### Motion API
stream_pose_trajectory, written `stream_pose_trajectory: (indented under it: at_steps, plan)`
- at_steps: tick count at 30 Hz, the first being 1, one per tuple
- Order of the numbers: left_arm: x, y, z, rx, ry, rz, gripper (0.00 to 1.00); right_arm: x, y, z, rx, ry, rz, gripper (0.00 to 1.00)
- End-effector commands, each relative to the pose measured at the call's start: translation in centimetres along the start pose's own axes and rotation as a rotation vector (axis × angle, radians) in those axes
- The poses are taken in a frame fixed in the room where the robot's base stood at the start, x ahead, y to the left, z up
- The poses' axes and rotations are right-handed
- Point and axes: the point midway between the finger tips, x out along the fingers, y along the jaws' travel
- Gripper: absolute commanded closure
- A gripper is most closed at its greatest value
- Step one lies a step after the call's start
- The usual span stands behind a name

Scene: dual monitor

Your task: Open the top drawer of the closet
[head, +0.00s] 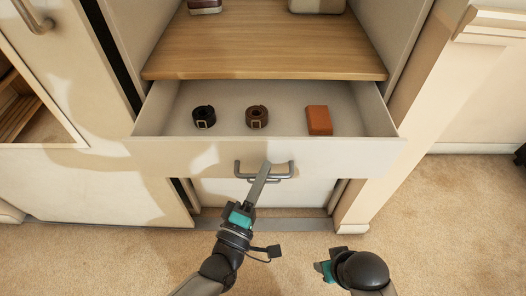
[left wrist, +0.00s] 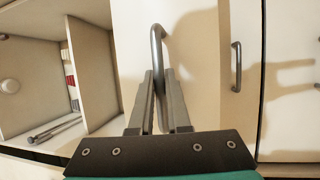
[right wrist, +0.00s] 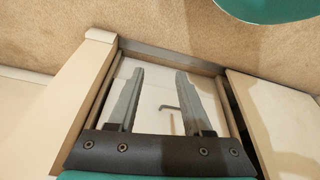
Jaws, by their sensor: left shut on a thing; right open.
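The closet's top drawer (head: 350,158) is pulled out, with its inside in view from above. Its grey bar handle (head: 286,170) is on the front panel. My left gripper (head: 263,172) is shut on this handle. In the left wrist view the handle (left wrist: 157,45) passes between the fingers of my left gripper (left wrist: 160,85). My right gripper (head: 324,268) is low in front of the closet, apart from the drawer. In the right wrist view my right gripper (right wrist: 158,85) is open, with nothing between its fingers.
A black rolled belt (head: 204,117), a brown rolled belt (head: 257,117) and an orange-brown item (head: 319,120) lie in the drawer. A wooden shelf (head: 262,50) is above it. Another handle (left wrist: 236,66) shows in the left wrist view. Carpet (head: 450,220) at right is clear.

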Motion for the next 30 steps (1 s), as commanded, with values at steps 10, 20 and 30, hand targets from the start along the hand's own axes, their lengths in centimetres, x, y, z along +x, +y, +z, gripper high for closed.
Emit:
stream_pose_trajectory:
  at_steps: [10, 20, 30]
  plan:
    - [-6.3, 1.3, 2.5, 0.001, 0.0, -0.003, 1.0, 2.4, -0.1, 2.1, -0.002, -0.048, -0.002, 0.5]
    - [-8.3, 1.7, 3.4, 0.002, 0.001, 0.0, 1.0, 3.2, -0.1, 2.9, -0.003, -0.06, -0.002, 0.5]
    - [-8.4, 1.7, 3.4, 0.002, 0.001, 0.0, 1.0, 3.2, -0.1, 2.9, -0.003, -0.06, -0.002, 0.5]
